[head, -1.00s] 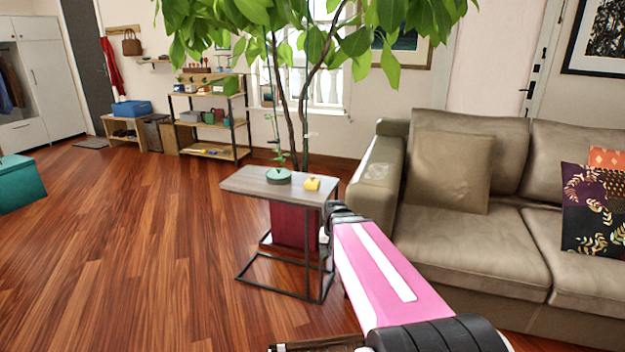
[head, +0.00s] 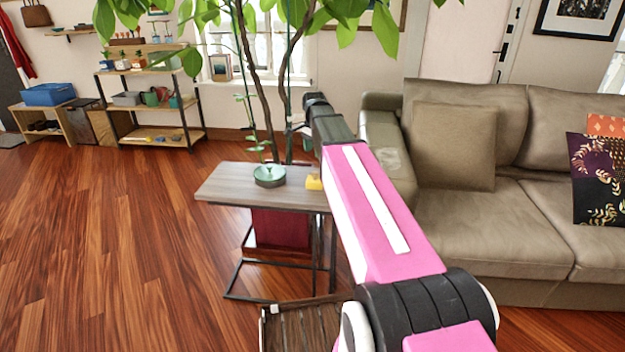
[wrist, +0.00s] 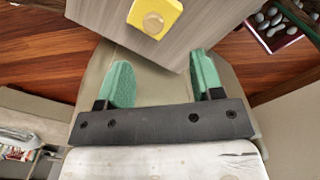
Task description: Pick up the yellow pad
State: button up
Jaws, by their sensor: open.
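The yellow pad (head: 314,182) lies on the right end of a grey wooden side table (head: 225,187). It is a small yellow block with a round knob on top, seen close in the wrist view (wrist: 155,14) near the table's edge. My gripper (wrist: 160,80) has two green fingers spread apart, with nothing between them. In the wrist view the pad is beyond the fingertips, and they do not touch it. In the head view my pink arm reaches toward the table and partly covers its right end; the fingers are not clearly visible there.
A green round pot (head: 269,177) with a thin plant stands on the table left of the pad. A large leafy tree (head: 262,95) rises behind. The sofa (head: 470,210) is close on the right. A slatted wooden item (head: 300,328) is in front. Open floor lies left.

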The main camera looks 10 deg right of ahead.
aim_at(315, 172)
notch_tip(315, 172, down, 5)
jog(key=shift+s+f, duration=0.1)
jog(key=shift+s+d+f, duration=0.1)
jog(key=shift+s+f, duration=0.1)
jog(key=shift+f, duration=1.1)
jog(key=shift+s+f, duration=0.2)
jog(key=shift+f, duration=1.05)
jog(key=c, duration=1)
